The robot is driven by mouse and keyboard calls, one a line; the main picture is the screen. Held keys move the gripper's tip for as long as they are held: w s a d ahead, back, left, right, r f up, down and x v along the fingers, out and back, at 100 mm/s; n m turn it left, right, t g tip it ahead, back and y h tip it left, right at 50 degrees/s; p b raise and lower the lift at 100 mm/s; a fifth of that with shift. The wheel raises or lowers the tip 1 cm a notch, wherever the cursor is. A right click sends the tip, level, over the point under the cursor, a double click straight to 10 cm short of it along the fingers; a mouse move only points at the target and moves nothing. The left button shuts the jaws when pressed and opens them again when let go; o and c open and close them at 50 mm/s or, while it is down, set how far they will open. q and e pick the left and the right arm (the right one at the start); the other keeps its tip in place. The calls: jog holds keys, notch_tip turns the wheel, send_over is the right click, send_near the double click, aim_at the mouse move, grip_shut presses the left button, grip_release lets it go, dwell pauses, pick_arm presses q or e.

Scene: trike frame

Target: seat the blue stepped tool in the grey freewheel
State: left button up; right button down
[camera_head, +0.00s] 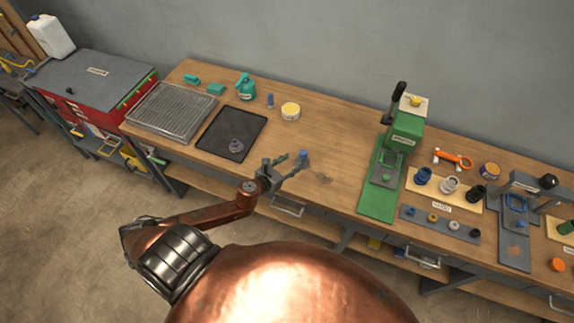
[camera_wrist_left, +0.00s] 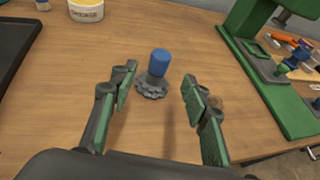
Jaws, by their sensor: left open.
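The blue stepped tool (camera_wrist_left: 160,62) stands roughly upright on the bench, its blue cylinder on top and a grey lower part below. A grey toothed ring, the freewheel (camera_wrist_left: 153,90), surrounds its foot; how deep the tool sits in it cannot be told. The blue top also shows in the head view (camera_head: 304,154). My left gripper (camera_head: 287,167) is open and empty at the bench's front, its fingers pointing toward the tool. In the left wrist view the fingertips lie to either side of the tool, with gaps on both sides. My right gripper is out of view.
A black mat (camera_head: 215,143) with a grey round part (camera_head: 236,146) lies left of my gripper. A yellow-topped tin (camera_head: 290,111) stands behind. A green press (camera_head: 379,197) stands to the right, with clear wood between it and the tool.

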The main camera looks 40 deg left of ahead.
pick_arm(q)
jog(key=v, duration=0.3)
jog(key=shift+w+f, duration=0.1)
dwell(0.4)
